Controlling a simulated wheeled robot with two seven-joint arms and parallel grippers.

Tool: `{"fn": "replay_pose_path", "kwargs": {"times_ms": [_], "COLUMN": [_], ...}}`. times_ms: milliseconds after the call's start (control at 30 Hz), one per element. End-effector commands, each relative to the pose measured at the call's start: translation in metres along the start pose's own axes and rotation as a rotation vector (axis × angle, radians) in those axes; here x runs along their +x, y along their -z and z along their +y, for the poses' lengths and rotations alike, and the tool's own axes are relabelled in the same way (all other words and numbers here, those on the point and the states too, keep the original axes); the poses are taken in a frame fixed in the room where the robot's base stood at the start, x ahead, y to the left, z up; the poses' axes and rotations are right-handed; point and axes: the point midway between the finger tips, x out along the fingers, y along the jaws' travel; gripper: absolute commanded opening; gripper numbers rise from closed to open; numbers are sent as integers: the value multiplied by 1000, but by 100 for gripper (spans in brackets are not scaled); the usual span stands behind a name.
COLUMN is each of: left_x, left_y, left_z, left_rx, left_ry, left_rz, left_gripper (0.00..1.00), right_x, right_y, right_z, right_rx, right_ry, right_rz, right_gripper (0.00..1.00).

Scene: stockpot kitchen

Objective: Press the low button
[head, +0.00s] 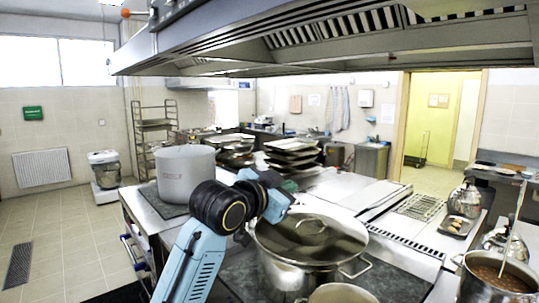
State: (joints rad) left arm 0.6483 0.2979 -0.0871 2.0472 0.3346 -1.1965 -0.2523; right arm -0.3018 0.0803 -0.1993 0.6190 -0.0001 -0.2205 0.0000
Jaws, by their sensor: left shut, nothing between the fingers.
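I cannot make out a low button in the head view. My left gripper (287,188) is at the end of the blue and black arm that rises from the bottom. It is shut and empty, above the stove near the back left of a large lidded pot (310,243). My own wrist hides part of it. My right gripper is not in view.
A grey stockpot (185,172) stands on the cooktop's left. A pot of brown soup (497,274) with a ladle is at the lower right. The steel hood (330,45) hangs overhead. Stacked trays (292,152) stand behind. Floor is open at left.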

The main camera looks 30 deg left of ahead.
Motion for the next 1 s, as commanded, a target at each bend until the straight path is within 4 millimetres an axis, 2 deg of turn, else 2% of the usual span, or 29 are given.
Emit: {"fn": "replay_pose_path", "kwargs": {"times_ms": [33,167,200,267,400,500,600,700,800,900,1000], "left_x": [-1,-14,-21,-34,-76,-114,-153,-186,-210,-224,-228], "left_y": [35,115,140,175,255,306,347,377,396,406,409], "left_z": [-20,-64,-77,-96,-137,-163,-184,-199,-208,-214,-215], "left_rx": [19,61,73,91,128,152,170,182,191,196,197], "left_ry": [26,82,101,128,196,243,286,319,341,355,359], "left_rz": [67,221,269,338,497,608,703,777,827,855,864], "left_gripper": [0,0,0,0,0,0,0,0,0,0,0], "right_x": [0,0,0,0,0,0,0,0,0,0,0], "right_y": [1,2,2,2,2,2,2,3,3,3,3], "right_z": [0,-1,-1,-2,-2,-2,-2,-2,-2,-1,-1], "right_rx": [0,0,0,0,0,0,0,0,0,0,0], "right_ry": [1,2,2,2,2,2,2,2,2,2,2], "right_rz": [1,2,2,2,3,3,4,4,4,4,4], "right_gripper": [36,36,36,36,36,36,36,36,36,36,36]}}
